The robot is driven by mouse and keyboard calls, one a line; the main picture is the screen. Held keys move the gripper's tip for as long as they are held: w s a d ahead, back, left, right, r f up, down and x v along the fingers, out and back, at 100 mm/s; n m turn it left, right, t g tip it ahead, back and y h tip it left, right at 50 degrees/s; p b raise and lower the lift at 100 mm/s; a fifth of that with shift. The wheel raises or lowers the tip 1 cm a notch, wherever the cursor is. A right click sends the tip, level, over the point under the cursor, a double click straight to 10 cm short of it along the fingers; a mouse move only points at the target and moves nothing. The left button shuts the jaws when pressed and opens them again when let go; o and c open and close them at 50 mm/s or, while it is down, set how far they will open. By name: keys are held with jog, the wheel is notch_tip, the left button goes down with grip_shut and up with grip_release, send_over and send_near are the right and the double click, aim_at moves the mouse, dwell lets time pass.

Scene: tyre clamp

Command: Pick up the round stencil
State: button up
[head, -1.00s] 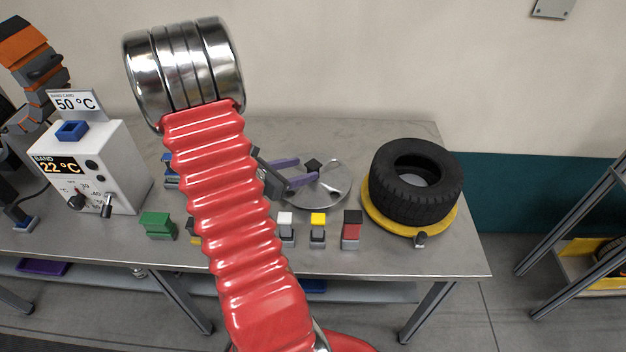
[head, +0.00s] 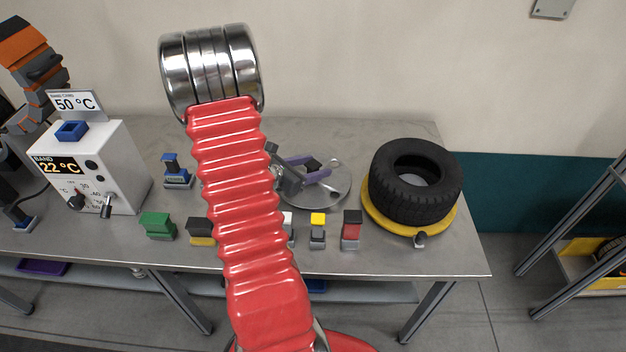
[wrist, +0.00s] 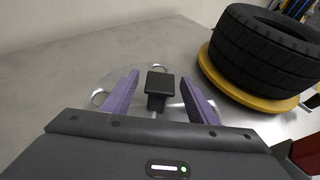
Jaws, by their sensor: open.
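The round stencil (head: 331,193) is a flat silvery disc with holes, lying on the grey bench left of the tyre. A black square-topped knob (wrist: 158,88) stands up from its middle. My gripper (head: 322,174) has purple fingers and is low over the stencil. In the wrist view my gripper (wrist: 160,98) is open, with one finger on each side of the knob and gaps between them. The stencil's disc (wrist: 90,88) shows around the fingers there, its near part hidden by the gripper body. Whether the fingers touch the disc cannot be told.
A black tyre (head: 415,180) on a yellow round base (head: 375,210) stands close at the right. Several small coloured-top blocks, such as the red one (head: 352,224), line the front. A white heater box (head: 95,165) is at the left.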

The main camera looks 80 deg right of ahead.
dwell(0.5)
grip_shut()
dwell(0.5)
